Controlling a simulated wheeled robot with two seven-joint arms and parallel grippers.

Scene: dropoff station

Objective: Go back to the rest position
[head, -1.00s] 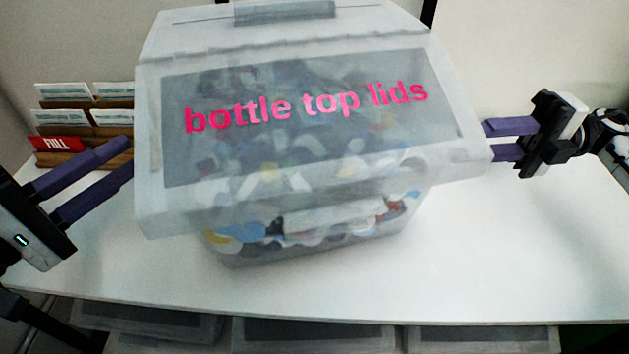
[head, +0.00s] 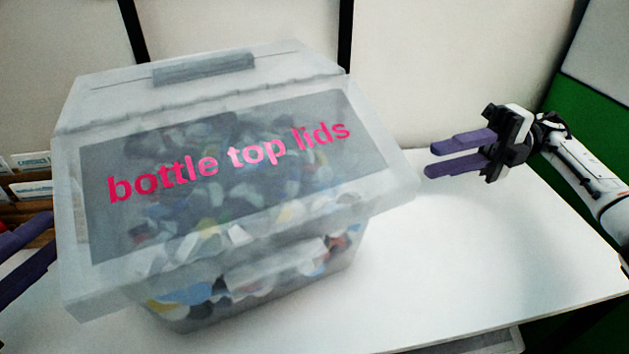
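My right gripper (head: 432,160) is at the right of the head view, its two purple fingers apart with nothing between them. Its fingertips point left at the clear box (head: 75,225), with a small gap to the box's right edge. My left gripper (head: 22,250) is cut off at the left edge; its two purple fingers are apart and look empty beside the box. The box stands on the white table, filled with mixed coloured lids, and pink text on its lid reads "bottle top lids".
The white table (head: 480,260) is bare to the right of the box. A wooden card rack (head: 30,208) stands behind at the left, partly hidden by the box. A green panel (head: 592,120) is at the right. Another bin (head: 490,342) shows below the table edge.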

